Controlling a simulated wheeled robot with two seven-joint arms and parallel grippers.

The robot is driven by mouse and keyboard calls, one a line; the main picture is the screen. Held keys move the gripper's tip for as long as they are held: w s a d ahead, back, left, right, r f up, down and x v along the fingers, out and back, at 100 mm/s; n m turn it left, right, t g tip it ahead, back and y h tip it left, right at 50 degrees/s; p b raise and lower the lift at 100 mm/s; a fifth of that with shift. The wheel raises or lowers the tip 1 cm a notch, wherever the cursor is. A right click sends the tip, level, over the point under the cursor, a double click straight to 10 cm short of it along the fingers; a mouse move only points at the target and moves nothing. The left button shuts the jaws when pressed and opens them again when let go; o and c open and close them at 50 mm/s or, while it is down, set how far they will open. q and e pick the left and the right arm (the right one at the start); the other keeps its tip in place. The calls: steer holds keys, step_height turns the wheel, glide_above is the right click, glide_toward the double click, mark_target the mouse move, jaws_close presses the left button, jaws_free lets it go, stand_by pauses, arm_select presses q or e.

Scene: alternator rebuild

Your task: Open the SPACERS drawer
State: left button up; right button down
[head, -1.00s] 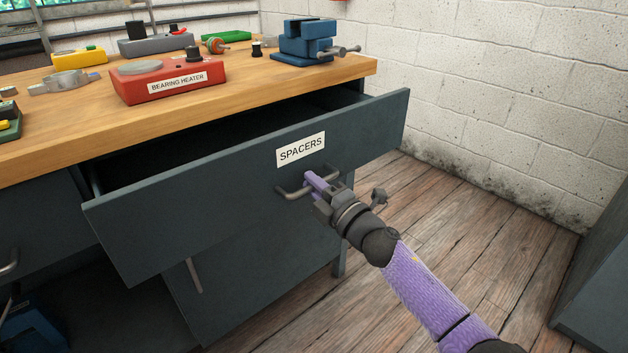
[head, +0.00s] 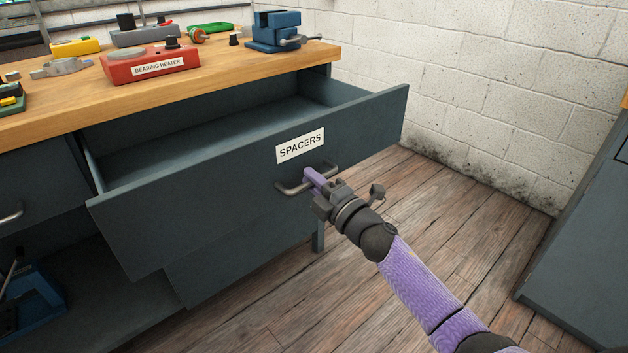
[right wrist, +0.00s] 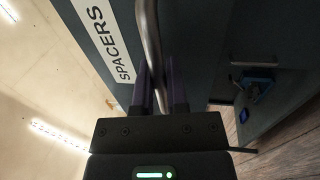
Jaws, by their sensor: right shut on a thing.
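The SPACERS drawer (head: 200,225) is a dark grey-blue drawer pulled well out from the bench, with its inside showing and looking empty where I can see. Its white SPACERS label (head: 300,146) is on the front, above the curved metal handle (head: 290,189). My right gripper (head: 312,179) is shut on the handle. In the right wrist view the handle bar (right wrist: 150,45) runs between the purple fingers (right wrist: 160,90), beside the label (right wrist: 107,40). My left gripper is not in view.
The wooden bench top (head: 235,80) carries a red bearing heater (head: 150,65), a blue vise (head: 275,32) and other tools. A dark cabinet (head: 585,240) stands at the right. Wooden floor (head: 440,210) is clear between it and the drawer. A blue item (head: 35,300) sits low at the left.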

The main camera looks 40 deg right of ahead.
steer(key=c, duration=0.7)
jaws_free()
arm_select(q)
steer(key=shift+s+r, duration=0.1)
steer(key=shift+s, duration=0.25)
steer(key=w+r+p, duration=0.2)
steer(key=p, duration=0.1)
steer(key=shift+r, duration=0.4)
arm_select(e)
steer(key=v, duration=1)
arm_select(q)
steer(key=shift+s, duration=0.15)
